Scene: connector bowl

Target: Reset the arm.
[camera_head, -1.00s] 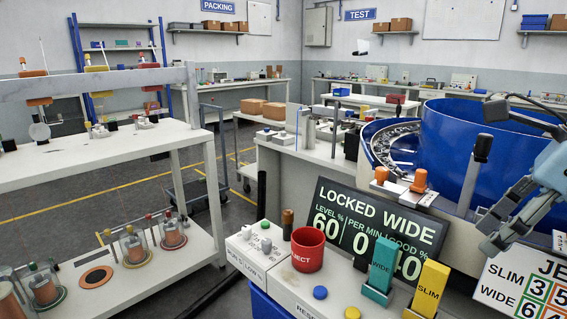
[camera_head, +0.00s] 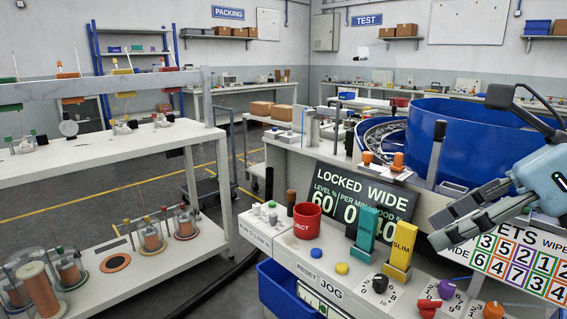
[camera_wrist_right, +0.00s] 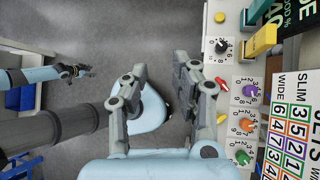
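My right gripper (camera_head: 437,229) is at the right of the head view, in front of the jets board and above the bench. In the right wrist view its two fingers (camera_wrist_right: 160,66) stand apart with nothing held between them. My left gripper (camera_wrist_right: 80,71) shows small at the left of the right wrist view, over the floor. It is too small there to tell open from shut, and it is out of the head view.
The bench carries a red reject cup (camera_head: 307,221), a teal block (camera_head: 366,231), a yellow block (camera_head: 402,247) and several knobs. A display (camera_head: 358,197) reads "LOCKED WIDE". A blue bowl (camera_head: 460,140) stands behind. Left is a white shelf table (camera_head: 95,158).

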